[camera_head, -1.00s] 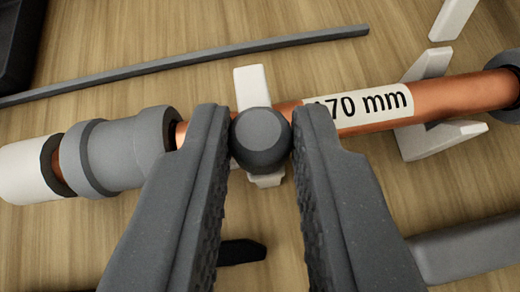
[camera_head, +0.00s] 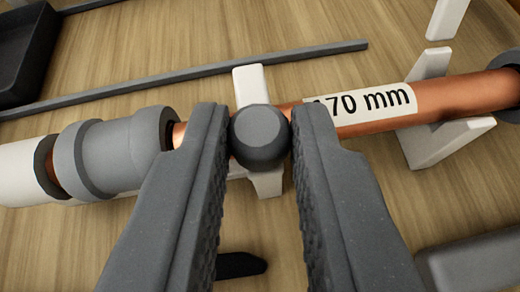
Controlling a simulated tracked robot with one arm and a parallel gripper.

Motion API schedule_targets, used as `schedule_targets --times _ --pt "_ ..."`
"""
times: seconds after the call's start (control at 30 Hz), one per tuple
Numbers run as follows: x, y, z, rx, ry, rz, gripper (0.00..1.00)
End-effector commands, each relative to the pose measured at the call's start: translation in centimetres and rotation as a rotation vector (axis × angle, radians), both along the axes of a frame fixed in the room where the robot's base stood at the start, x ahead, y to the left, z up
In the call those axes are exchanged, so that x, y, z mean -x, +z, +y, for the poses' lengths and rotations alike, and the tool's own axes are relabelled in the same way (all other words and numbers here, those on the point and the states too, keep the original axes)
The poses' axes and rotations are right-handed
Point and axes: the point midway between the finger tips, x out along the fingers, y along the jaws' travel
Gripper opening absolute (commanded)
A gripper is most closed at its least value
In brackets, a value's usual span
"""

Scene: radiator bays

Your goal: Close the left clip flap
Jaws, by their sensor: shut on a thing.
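My gripper (camera_head: 260,140) is shut on a grey rounded knob (camera_head: 260,137), held between the fingertips in front of the copper pipe (camera_head: 462,95). White parts of the left clip (camera_head: 251,86) show above and below the knob. The knob and fingers hide the clip's middle, so I cannot tell how its flap lies or whether the knob belongs to it. The pipe runs across the view, with a white label reading "70 mm" (camera_head: 375,103), its first digit partly hidden. The right clip (camera_head: 430,130) is white and cradles the pipe; a separate-looking white piece (camera_head: 447,18) stands above it.
A grey collar (camera_head: 112,152) and a white sleeve (camera_head: 22,172) sit at the pipe's left end. A long grey bar (camera_head: 190,75) lies behind the pipe. A dark tray (camera_head: 25,55) is at upper left. A grey block (camera_head: 475,265) is at lower right.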

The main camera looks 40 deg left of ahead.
Motion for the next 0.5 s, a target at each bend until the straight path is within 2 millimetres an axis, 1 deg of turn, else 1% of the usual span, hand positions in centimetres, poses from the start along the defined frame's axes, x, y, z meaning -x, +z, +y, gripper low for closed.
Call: schedule_targets --times 0.03,0.1,0.5 --pt "0.01 -0.10 -0.05 0.000 0.000 0.002 0.21" --pt "0.01 -0.10 -0.05 0.000 0.000 0.002 0.39" --pt "0.00 -0.06 0.01 0.000 0.000 0.001 0.39"
